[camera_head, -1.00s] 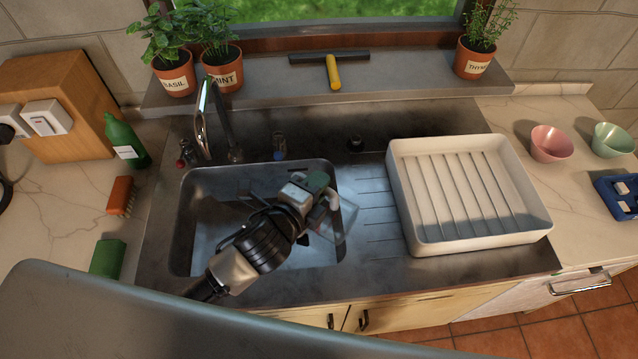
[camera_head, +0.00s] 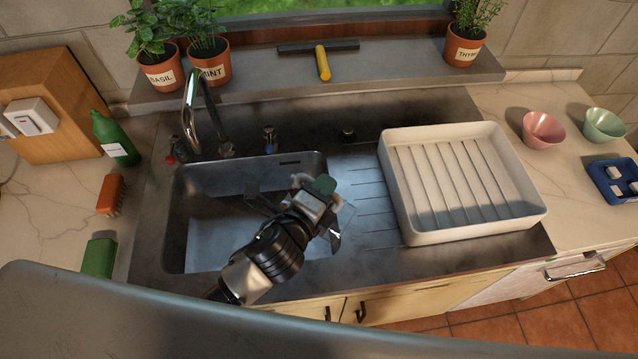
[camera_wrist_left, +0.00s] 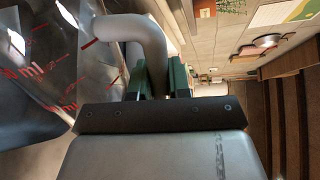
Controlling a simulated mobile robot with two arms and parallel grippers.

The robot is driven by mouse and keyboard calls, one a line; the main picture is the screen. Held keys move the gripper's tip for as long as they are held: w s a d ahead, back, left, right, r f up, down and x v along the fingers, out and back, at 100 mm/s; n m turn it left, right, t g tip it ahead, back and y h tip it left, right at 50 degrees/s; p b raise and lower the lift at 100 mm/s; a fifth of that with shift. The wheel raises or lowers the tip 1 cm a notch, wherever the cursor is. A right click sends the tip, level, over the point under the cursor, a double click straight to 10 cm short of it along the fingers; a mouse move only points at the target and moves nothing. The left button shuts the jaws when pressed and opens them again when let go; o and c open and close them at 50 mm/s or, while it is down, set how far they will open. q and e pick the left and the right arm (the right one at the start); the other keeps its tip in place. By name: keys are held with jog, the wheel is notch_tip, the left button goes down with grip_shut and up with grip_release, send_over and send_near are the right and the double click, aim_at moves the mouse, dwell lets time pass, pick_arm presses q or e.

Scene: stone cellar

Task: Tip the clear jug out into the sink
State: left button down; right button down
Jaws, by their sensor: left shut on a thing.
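The clear jug (camera_head: 346,214) is mostly hidden behind my left gripper in the head view. It is over the right edge of the sink (camera_head: 208,225), partly over the drainer grooves. In the left wrist view the jug (camera_wrist_left: 45,70) fills the left side, with red markings and a thick grey handle (camera_wrist_left: 140,38). My left gripper (camera_wrist_left: 157,82), with green fingertips, is shut on that handle. It also shows in the head view (camera_head: 322,190). I cannot tell how far the jug is tilted or whether it holds anything. My right gripper is not in view.
A white draining tray (camera_head: 402,215) stands right of the sink. The tap (camera_head: 190,110) rises behind the sink. A green bottle (camera_head: 115,140), an orange brush (camera_head: 110,195) and a green block (camera_head: 99,257) are on the left counter. The left part of the basin is clear.

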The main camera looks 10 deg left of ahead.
aim_at(338, 197)
pick_arm(q)
jog(key=shift+s+d+r+m+p, duration=0.15)
jog(key=shift+d+r+m+p, duration=0.05)
jog(key=shift+d+m+p, duration=0.2)
jog(key=shift+s+d, duration=0.1)
jog(key=shift+d, duration=0.05)
jog(key=shift+s+d+r+m, duration=0.15)
jog(key=shift+d+m, duration=0.25)
jog(key=shift+m, duration=0.1)
jog(key=shift+d, duration=0.1)
jog(key=shift+s+d+m+t+y+p, duration=0.15)
jog(key=shift+d+m+t+y+p, duration=0.15)
jog(key=shift+d+m+y+p, duration=0.15)
jog(key=shift+s, duration=0.1)
